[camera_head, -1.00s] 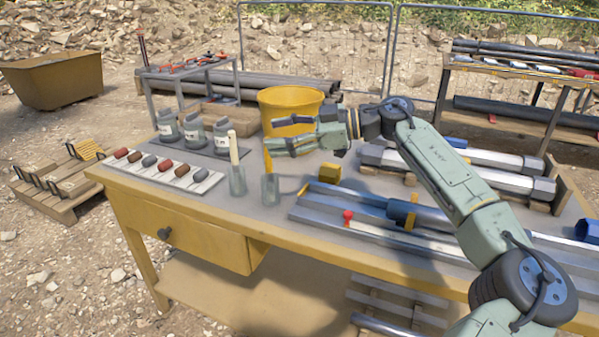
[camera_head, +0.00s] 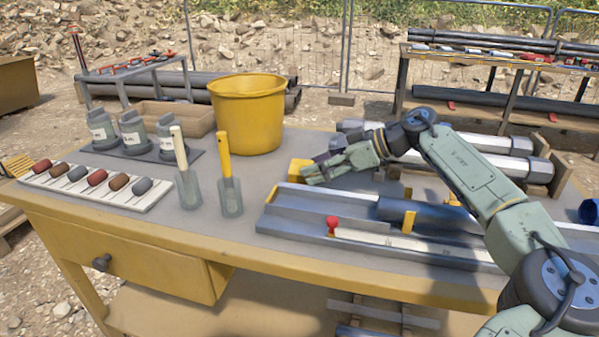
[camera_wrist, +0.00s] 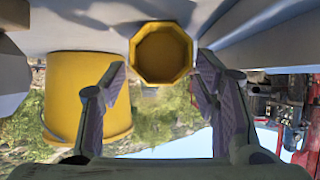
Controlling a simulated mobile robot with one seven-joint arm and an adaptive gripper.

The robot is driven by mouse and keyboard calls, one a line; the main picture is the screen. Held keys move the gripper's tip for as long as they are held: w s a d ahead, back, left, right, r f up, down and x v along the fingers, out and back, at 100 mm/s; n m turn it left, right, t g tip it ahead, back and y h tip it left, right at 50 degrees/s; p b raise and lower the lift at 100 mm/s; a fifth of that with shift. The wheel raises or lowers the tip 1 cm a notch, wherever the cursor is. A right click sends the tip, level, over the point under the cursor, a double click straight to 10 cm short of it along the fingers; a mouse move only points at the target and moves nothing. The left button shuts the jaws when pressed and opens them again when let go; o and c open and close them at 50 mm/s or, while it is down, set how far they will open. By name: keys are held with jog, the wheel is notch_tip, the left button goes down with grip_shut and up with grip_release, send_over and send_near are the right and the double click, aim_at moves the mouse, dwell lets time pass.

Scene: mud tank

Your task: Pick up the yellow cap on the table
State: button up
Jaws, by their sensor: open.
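The yellow cap (camera_head: 297,170) stands on the table (camera_head: 262,178), just behind the left end of the grey channel tray. My gripper's fingers partly cover its right side in the head view. In the wrist view the cap (camera_wrist: 162,53) shows as an octagon with a hollow facing me, ahead of and between the fingertips. My gripper (camera_head: 316,168) is open and low over the table, reaching left at the cap. Its two fingers also show in the wrist view (camera_wrist: 161,72), spread with nothing held between them. I cannot tell whether a fingertip touches the cap.
A yellow bucket (camera_head: 247,118) stands behind the cap. The channel tray (camera_head: 290,232), with a red-knobbed piece (camera_head: 332,224), lies in front of my gripper. Large grey tubes (camera_head: 480,160) lie behind my arm.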

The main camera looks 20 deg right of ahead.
jog(key=x, duration=0.4)
jog(key=shift+w+a+f+p, duration=0.1)
jog(key=shift+a+p, duration=0.1)
jog(key=shift+p, duration=0.1)
jog(key=shift+c, duration=0.2)
jog(key=c, duration=0.8)
jog(key=shift+o, duration=0.2)
